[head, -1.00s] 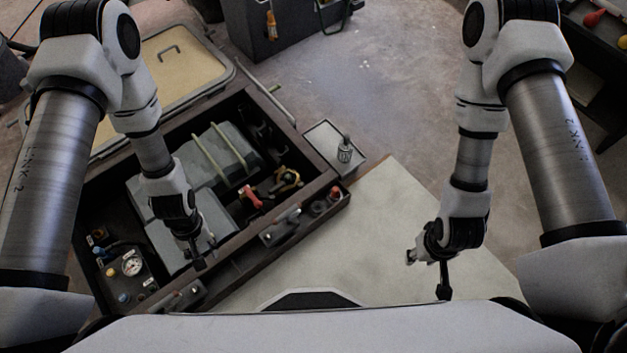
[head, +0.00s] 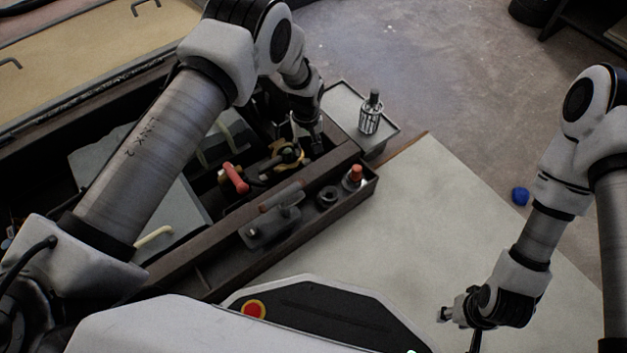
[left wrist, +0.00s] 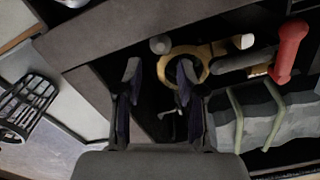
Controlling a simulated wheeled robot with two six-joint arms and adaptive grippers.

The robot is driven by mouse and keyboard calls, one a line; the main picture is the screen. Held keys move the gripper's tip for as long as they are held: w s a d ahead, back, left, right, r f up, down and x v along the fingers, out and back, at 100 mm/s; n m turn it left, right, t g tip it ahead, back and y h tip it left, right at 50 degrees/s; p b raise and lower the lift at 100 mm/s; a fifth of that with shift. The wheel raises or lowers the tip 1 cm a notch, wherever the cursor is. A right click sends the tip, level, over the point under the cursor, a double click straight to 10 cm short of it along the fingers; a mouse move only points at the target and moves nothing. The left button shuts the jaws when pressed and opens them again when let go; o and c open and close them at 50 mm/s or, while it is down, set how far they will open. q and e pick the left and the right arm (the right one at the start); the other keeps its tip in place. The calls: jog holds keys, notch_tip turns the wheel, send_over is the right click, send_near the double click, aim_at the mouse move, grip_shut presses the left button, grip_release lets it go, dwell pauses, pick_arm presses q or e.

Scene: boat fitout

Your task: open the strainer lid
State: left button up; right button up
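A brass-yellow ring-shaped fitting (head: 287,155), which looks like the strainer lid, sits in the dark open bay, partly hidden by my left gripper. It also shows in the left wrist view as a yellow ring (left wrist: 205,66). My left gripper (head: 307,137) is over the bay's far right corner, beside the ring. In the left wrist view my left gripper (left wrist: 158,72) has its fingers apart; one fingertip overlaps the ring in the picture, and contact cannot be told. My right gripper (head: 459,322) is low over the pale panel, away from the bay; its finger opening is unclear.
A red-handled valve (head: 235,178) is close beside the ring. A slotted basket (head: 370,116) stands on a grey tray (head: 392,128) outside the bay. The bay's front ledge holds a black ring (head: 327,196) and a red-capped item (head: 353,177). The pale panel (head: 430,200) is clear.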

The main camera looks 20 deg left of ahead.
aim_at(307, 160)
pick_arm(q)
notch_tip(307, 160, down, 8)
jog(key=b, duration=0.4)
jog(key=shift+r, duration=0.2)
jog(key=shift+f, duration=0.45)
jog(key=shift+r, duration=0.1)
grip_shut()
